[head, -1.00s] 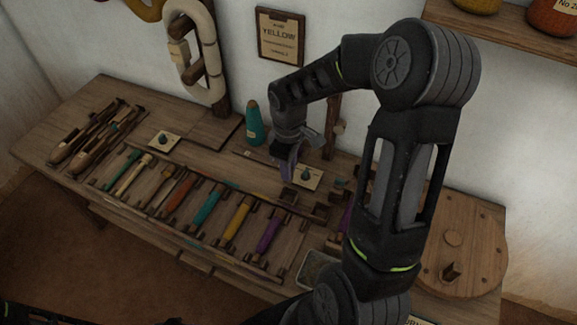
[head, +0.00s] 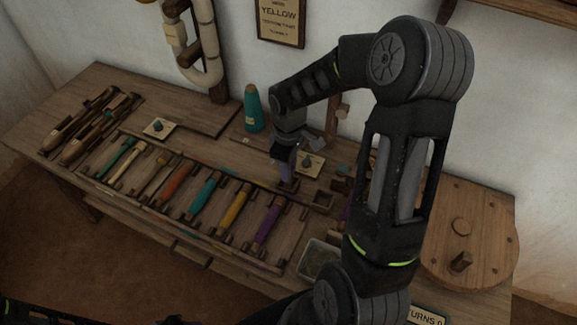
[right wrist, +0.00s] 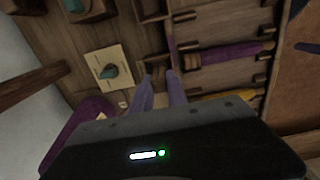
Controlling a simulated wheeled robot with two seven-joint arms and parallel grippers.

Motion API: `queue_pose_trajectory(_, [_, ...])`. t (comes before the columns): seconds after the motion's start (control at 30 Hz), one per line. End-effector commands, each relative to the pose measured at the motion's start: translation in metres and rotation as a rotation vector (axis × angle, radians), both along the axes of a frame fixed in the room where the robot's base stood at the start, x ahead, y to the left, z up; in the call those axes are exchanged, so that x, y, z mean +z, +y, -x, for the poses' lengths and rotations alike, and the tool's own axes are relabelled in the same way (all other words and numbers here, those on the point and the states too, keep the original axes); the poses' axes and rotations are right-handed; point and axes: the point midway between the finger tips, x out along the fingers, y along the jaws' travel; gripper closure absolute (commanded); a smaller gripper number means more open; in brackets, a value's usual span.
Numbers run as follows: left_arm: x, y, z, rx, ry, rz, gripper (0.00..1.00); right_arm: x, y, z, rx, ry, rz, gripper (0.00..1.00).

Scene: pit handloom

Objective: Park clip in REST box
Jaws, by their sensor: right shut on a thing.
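My right gripper (head: 287,181) is low over the back part of the bench, near the upper end of the purple bobbin (head: 267,223). In the right wrist view its two bluish fingers (right wrist: 160,82) point at a small dark wooden box (right wrist: 152,70), at or just above it. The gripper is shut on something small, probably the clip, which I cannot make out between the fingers. No REST lettering is readable, so I cannot tell whether this box is the REST box. My left gripper is out of view.
Several coloured bobbins lie in a rack in front. Another small open box (head: 322,201) is to the right, with a metal-edged tray (head: 318,260) nearer.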

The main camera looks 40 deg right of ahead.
Motion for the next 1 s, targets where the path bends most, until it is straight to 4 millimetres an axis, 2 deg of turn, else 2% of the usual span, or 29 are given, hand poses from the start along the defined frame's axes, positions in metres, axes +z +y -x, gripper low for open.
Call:
queue_pose_trajectory(0.03, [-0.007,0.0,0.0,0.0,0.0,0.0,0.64,-0.008,0.0,0.0,0.0,0.0,0.0,1.0])
queue_pose_trajectory(0.2, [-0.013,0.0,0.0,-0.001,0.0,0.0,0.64,-0.017,0.0,0.0,0.0,0.001,0.0,1.0])
queue_pose_trajectory(0.77, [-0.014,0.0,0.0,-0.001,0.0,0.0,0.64,-0.018,0.0,0.0,0.0,0.0,0.0,1.0])
queue_pose_trajectory(0.8, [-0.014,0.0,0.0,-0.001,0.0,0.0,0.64,-0.018,0.0,0.0,0.0,0.0,0.0,0.79])
queue_pose_trajectory(1.0, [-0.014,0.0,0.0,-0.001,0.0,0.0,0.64,-0.018,0.0,0.0,0.0,0.0,0.0,0.62])
